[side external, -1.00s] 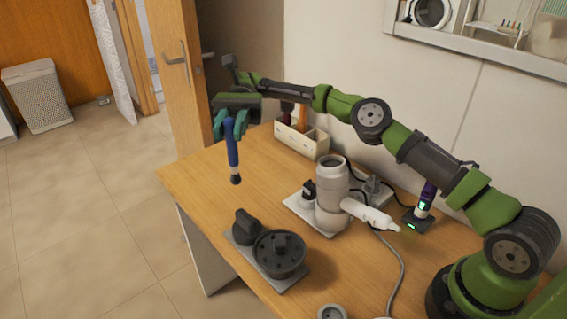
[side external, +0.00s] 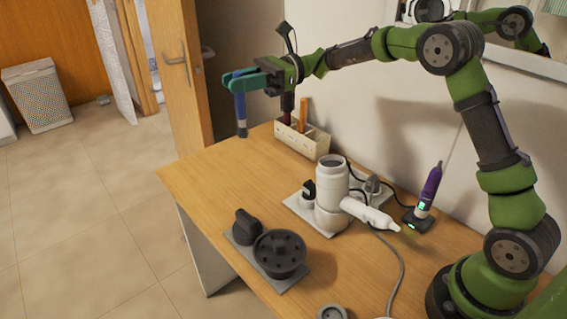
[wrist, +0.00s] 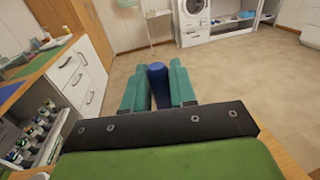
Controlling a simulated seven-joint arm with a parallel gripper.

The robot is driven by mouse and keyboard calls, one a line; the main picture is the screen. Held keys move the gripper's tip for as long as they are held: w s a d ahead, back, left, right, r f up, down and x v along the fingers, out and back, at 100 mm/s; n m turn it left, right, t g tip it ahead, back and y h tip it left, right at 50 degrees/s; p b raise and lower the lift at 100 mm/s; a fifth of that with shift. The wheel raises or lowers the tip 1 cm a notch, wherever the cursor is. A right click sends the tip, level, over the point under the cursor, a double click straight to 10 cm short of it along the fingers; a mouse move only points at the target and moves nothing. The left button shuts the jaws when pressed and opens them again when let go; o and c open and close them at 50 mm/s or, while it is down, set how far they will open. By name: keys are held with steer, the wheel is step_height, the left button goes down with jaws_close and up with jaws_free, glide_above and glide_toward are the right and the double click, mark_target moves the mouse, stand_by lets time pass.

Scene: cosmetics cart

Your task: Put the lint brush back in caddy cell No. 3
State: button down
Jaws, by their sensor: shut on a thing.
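The lint brush (side external: 241,118) has a long blue handle with a dark lower end. My gripper (side external: 242,82) is shut on its upper part, and it hangs roughly upright, clear of the table. In the wrist view the blue end of the brush (wrist: 157,76) sits between the two teal fingers of my gripper (wrist: 158,88). The cream caddy (side external: 296,144) stands at the back of the table, to the right of the brush in the side view. A dark red-handled thing (side external: 286,108) and an orange-handled thing (side external: 303,112) stand in it. Cell numbers are not readable.
A white appliance (side external: 331,190) on a plate stands mid-table, with a white nozzle (side external: 369,215) and cables. A purple device (side external: 430,187) stands on a dock by the wall. A dark round holder (side external: 279,255) is at the front. The table's left part (side external: 215,175) is clear.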

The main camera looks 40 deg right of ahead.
steer(key=w+d+f+m+t+h, duration=0.25)
steer(key=d+m+t+h, duration=0.4)
steer(key=d, duration=0.45)
steer(key=w+d+f+m+t+h, duration=0.25)
steer(key=d+m+t+h, duration=0.45)
steer(key=d, duration=0.4)
steer(key=shift+s+d+f+m+t+h, duration=0.3)
steer(key=shift+d+f+h, duration=0.6)
steer(key=shift+f, duration=1.5)
steer(key=shift+s+d+f+m+t+h, duration=0.15)
steer(key=shift+d+f+m+h, duration=0.4)
steer(key=shift+d+f, duration=1.3)
steer(key=shift+s+d+f+m+t+h, duration=0.15)
steer(key=shift+d+f+m+h, duration=0.45)
steer(key=shift+f, duration=2.4)
steer(key=shift+w+a, duration=0.1)
steer(key=shift+f, duration=0.2)
steer(key=c, duration=0.9)
jaws_free()
